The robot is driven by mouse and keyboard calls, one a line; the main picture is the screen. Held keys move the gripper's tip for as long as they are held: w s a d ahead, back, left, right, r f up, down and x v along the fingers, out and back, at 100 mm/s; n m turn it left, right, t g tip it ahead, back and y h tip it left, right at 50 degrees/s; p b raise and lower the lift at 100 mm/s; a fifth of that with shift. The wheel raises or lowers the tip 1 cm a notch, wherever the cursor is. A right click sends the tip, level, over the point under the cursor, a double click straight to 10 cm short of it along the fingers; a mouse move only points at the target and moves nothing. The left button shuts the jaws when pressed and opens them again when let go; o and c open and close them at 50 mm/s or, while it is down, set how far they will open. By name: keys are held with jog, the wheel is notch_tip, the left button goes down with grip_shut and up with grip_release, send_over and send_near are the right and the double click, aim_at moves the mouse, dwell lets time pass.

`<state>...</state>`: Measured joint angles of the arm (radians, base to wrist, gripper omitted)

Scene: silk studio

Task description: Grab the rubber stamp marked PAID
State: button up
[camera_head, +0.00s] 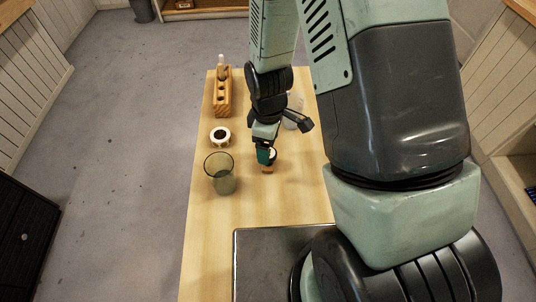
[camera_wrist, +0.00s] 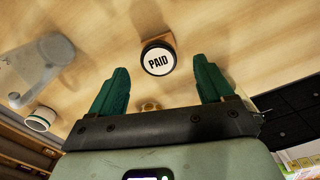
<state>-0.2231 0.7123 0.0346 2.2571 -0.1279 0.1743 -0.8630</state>
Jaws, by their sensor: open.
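The PAID stamp (camera_wrist: 158,60) shows in the wrist view as a round white face with black letters and a dark rim, with a wooden part behind it. It is beyond my green fingertips, roughly centred between them. My gripper (camera_wrist: 161,66) is open, with nothing held between its fingers. In the head view my gripper (camera_head: 265,155) is low over the table, right by the stamp (camera_head: 268,169), whose brown wooden part shows just below the fingers. The gripper partly hides the stamp there, and I cannot tell whether they touch.
On the wooden table (camera_head: 225,240), a grey-green glass (camera_head: 220,178) stands left of the stamp. A round white-and-black item (camera_head: 220,136) and a wooden block with holes (camera_head: 222,98) are farther back. A clear vessel (camera_head: 293,112) is partly hidden behind my arm.

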notch_tip(320, 180, down, 7)
jog(key=shift+w+r, duration=0.1)
jog(key=shift+r, duration=0.1)
dwell(0.3)
jog(key=c, duration=1.1)
jog(key=shift+c, duration=0.2)
jog(key=shift+r, duration=0.1)
